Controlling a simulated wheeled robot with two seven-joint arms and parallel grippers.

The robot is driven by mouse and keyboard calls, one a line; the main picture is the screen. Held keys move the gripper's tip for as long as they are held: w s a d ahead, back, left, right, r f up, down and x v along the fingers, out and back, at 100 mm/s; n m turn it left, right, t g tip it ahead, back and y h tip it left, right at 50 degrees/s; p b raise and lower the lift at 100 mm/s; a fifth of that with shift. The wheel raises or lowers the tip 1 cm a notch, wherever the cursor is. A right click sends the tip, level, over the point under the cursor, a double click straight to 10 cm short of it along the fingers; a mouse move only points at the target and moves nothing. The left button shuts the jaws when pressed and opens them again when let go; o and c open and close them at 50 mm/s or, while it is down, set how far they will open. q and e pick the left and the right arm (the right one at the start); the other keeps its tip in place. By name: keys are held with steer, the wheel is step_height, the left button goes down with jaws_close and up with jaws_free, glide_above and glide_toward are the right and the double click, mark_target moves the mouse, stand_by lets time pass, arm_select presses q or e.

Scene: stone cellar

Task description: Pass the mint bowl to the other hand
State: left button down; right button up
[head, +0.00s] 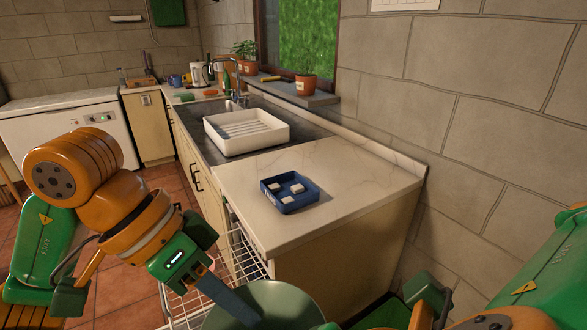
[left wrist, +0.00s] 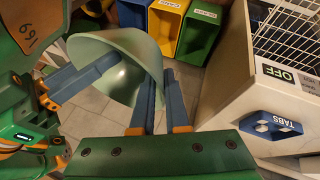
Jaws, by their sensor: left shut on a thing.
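The mint bowl (head: 268,300) is at the bottom of the head view, cut off by the frame edge. It also shows tilted in the left wrist view (left wrist: 112,58). My left gripper (head: 238,306) is shut on the bowl's wall; its blue fingers (left wrist: 160,98) straddle the rim in the left wrist view. My right gripper's blue fingers (left wrist: 78,78) come in from the left there and lie at the opposite side of the bowl, one across its inside. Whether they are closed on the wall is unclear. In the head view my right arm is at the bottom right.
A wire rack (head: 240,258) stands below the counter's left side. Coloured bins (left wrist: 167,25) and a white unit (left wrist: 225,100) show in the left wrist view.

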arm_select(q)
steer(key=shift+d, duration=0.1)
stand_by(1.3)
steer(key=c, duration=0.8)
jaws_free()
steer(key=shift+c, duration=0.2)
steer(key=shift+r, duration=0.1)
